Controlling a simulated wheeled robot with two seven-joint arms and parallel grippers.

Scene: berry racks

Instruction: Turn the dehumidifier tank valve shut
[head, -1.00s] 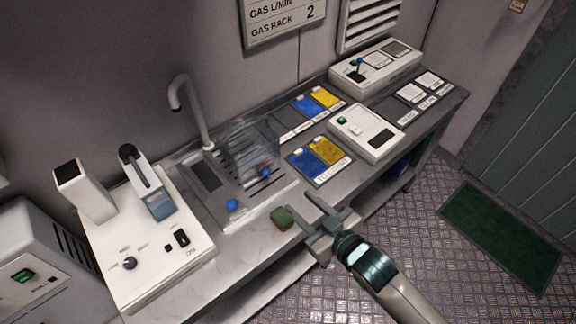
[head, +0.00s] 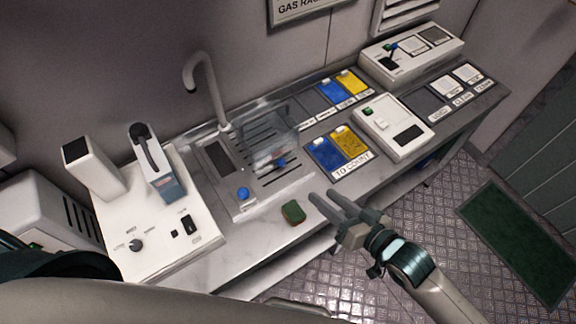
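I see no part that I can surely name as the dehumidifier tank valve. A white-grey machine (head: 48,205) stands at the far left, partly hidden behind my own arm. My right gripper (head: 322,200) is over the front edge of the bench, to the right of a green and brown sponge (head: 293,212). Its two fingers are apart with nothing seen between them. My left arm crosses the bottom left, large and close. Its gripper does not show.
The steel bench (head: 255,233) holds a white device (head: 165,235) with a knob, a tap (head: 205,85), a clear box (head: 272,145), blue and yellow cards (head: 325,155) and white units (head: 393,130). A green mat (head: 520,235) lies on the open floor at right.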

